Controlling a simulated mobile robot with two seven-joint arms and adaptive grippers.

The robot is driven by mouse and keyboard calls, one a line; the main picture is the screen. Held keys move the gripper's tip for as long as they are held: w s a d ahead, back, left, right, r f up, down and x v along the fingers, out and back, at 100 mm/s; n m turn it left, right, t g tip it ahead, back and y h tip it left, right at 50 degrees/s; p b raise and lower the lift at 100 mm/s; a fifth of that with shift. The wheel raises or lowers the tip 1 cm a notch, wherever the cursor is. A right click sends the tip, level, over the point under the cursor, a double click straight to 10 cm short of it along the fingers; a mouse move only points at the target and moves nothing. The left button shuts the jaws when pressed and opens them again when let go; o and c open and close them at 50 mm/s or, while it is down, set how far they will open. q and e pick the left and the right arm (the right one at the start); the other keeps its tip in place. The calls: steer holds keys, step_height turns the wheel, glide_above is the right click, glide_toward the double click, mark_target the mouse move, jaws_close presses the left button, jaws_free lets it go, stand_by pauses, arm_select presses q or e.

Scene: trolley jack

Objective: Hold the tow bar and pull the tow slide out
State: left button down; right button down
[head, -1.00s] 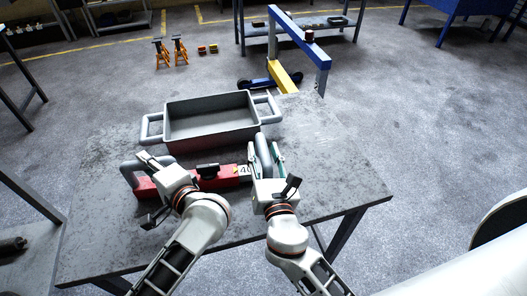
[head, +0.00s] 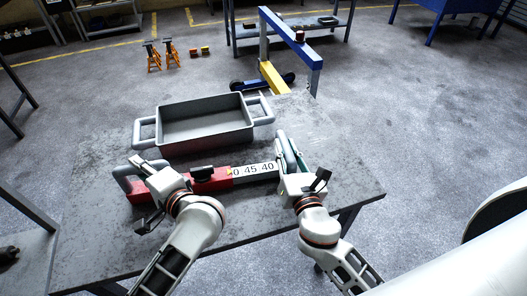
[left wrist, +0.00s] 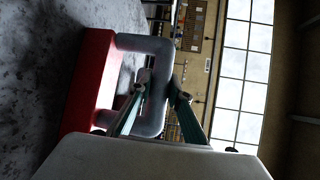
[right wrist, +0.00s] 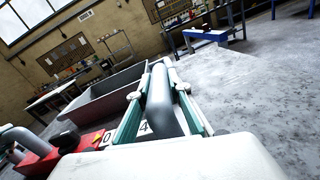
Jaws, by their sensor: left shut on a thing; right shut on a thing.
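The tow bar (head: 215,182) is a red body with a black knob on top, lying on the table. A grey loop handle (left wrist: 148,42) is at its left end. My left gripper (left wrist: 160,90) is shut on that handle. The tow slide (head: 254,169) sticks out of the body's right end and shows white labels, including 45 and 40. A grey upright handle (right wrist: 160,105) is at the slide's outer end. My right gripper (head: 290,153) is shut on it, with one finger on each side.
A grey tray (head: 205,141) with two side handles stands on the table (head: 330,170) just behind the tow bar. The table is clear to the right of my right gripper, up to its right edge. A blue and yellow hoist (head: 290,40) stands on the floor beyond.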

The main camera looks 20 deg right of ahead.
arm_select(q)
steer(key=shift+a, duration=0.15)
arm_select(e)
steer(key=shift+s+d, duration=0.1)
steer(key=shift+d, duration=1.15)
steer(key=c, duration=1.8)
jaws_free()
steer(key=shift+c, duration=0.2)
steer(key=shift+a, duration=0.1)
steer(key=shift+s, duration=0.1)
steer(key=shift+s+a+f, duration=0.1)
steer(key=shift+s, duration=0.2)
steer(key=s+a, duration=0.1)
steer(key=s, duration=1)
